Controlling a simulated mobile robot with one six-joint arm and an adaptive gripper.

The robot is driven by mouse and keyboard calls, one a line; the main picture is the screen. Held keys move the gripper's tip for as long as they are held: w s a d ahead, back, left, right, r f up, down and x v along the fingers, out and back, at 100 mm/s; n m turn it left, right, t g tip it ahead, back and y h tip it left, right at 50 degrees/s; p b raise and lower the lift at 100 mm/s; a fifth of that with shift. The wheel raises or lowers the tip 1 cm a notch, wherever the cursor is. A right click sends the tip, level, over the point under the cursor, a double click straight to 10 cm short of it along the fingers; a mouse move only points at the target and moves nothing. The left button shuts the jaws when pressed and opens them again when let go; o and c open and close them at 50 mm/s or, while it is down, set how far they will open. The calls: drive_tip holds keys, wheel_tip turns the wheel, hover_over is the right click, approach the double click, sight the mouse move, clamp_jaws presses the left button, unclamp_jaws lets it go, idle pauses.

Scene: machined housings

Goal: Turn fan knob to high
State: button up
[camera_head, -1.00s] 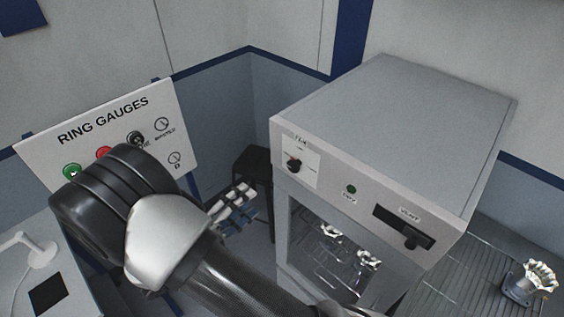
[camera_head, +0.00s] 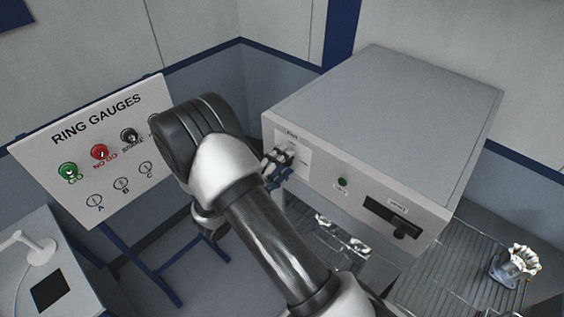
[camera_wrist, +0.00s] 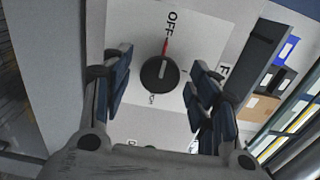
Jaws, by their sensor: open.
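The fan knob (camera_wrist: 160,76) is round and black, on a white plate (camera_wrist: 140,30) on the front of the grey cabinet. In the wrist view its red pointer lies toward the printed OFF label; another label beyond the knob is too small to read surely. My gripper (camera_wrist: 159,62) is open, with one blue-padded finger on each side of the knob. A gap shows between each finger and the knob; nothing is held. In the head view my gripper (camera_head: 280,165) is at the cabinet's upper left front and hides the knob.
A ring gauge board (camera_head: 85,150) stands left of my arm. A machined housing (camera_head: 514,266) sits on a ribbed surface at right.

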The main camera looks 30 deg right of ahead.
drive_tip(key=shift+c, duration=0.3)
drive_tip(key=c, duration=1)
